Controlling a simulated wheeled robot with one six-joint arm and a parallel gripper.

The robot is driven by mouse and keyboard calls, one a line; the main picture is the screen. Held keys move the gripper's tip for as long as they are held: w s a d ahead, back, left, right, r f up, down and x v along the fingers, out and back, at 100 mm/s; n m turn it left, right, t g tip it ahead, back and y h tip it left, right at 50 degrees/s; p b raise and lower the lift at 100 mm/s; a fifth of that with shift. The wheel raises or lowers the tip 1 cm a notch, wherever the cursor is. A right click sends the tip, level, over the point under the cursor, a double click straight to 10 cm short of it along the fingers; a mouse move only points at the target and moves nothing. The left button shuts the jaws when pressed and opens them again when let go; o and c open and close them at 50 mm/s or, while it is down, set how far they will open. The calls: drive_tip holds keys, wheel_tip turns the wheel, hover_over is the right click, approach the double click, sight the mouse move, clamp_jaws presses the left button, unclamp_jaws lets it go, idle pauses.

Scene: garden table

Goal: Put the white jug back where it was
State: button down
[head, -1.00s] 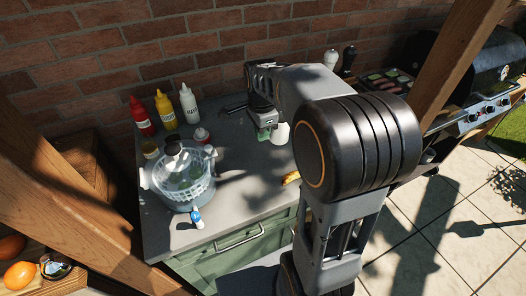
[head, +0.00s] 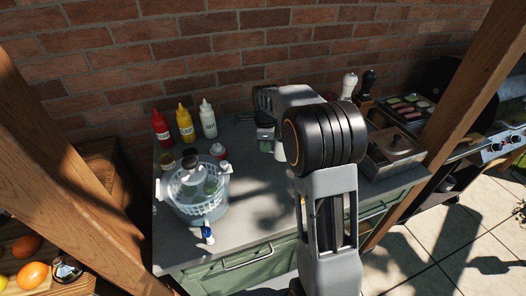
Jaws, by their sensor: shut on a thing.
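The white jug (head: 280,149) shows only as a small white patch beside my gripper, at the back of the grey counter. My arm's large dark joint hides most of it. My gripper (head: 265,145) is small in the head view, pointing down, and shut on the white jug. The fingertips are hard to make out, and I cannot tell whether the jug touches the counter (head: 250,212).
Red (head: 161,128), yellow (head: 185,124) and white (head: 208,120) bottles stand by the wall. A bowl with a white basket (head: 183,207) and a small blue-white bottle (head: 207,233) are at left. A metal box (head: 395,152) and mills (head: 348,87) are at right.

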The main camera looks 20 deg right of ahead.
drive_tip(key=shift+w+a+f, duration=0.1)
drive_tip(key=shift+w+f, duration=0.5)
drive_tip(key=shift+f, duration=0.15)
drive_tip(key=shift+w+a+f, duration=0.1)
drive_tip(key=shift+w+f, duration=0.45)
drive_tip(key=shift+f, duration=1.6)
drive_tip(key=shift+f, duration=0.1)
drive_tip(key=shift+f, duration=0.15)
drive_tip(key=c, duration=1.2)
unclamp_jaws()
